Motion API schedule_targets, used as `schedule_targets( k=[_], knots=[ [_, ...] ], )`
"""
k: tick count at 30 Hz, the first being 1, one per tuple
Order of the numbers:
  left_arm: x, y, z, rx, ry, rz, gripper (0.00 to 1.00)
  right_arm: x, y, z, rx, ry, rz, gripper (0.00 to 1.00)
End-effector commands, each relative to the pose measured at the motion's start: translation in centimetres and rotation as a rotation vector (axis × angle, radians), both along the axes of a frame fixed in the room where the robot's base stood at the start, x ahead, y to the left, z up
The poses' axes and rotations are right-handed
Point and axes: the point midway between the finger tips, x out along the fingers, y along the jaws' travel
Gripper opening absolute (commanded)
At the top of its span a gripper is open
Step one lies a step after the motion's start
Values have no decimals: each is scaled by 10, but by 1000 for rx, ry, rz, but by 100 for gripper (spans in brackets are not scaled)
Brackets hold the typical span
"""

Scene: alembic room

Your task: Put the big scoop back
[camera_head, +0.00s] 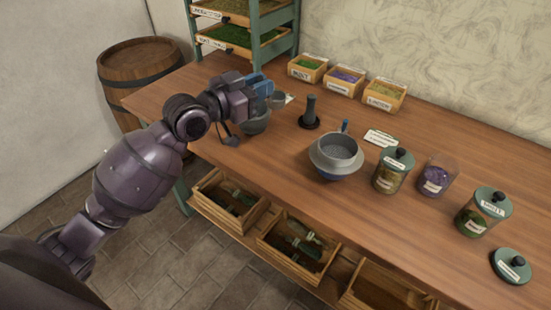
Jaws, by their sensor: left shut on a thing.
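My left gripper (262,90) is over the back left of the wooden table and shut. A small grey scoop cup (279,99) sticks out to the right of its fingers, with blue at the grip; I take it to be the big scoop. The scoop is above and slightly right of a dark grey bowl (255,124), which the gripper partly hides. A slim blue handle (345,126) rises behind a grey pot (337,150) in the middle of the table. My right gripper is out of view.
A dark pestle-like tool (310,113) stands right of the bowl. Labelled boxes (343,81) line the back. Glass jars (392,171) and a loose lid (511,265) stand at right. A shelf rack (245,28) and a barrel (139,72) are at left.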

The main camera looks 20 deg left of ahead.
Motion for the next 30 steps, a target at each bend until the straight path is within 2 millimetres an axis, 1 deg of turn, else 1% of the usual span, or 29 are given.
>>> schedule_targets(
  k=[1,2,5,8,9,14,18,21,25,30],
  knots=[
    [2,1,6,2,-2,-9,0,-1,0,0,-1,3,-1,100],
    [2,1,7,2,-1,-14,0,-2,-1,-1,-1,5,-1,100],
    [3,1,1,0,3,-22,0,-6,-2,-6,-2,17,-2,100],
    [4,1,-17,-1,7,-23,0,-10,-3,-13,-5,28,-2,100],
    [3,1,-27,-1,9,-22,0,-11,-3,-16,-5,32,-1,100],
    [3,1,-63,-1,9,-21,0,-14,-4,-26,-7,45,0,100],
    [3,1,-94,-1,9,-21,0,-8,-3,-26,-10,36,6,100],
    [3,1,-113,-1,8,-21,0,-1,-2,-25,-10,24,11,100],
    [3,1,-129,-1,4,-22,0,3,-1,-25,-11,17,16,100],
    [3,1,-137,-1,2,-22,0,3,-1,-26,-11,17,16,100]
  ],
)
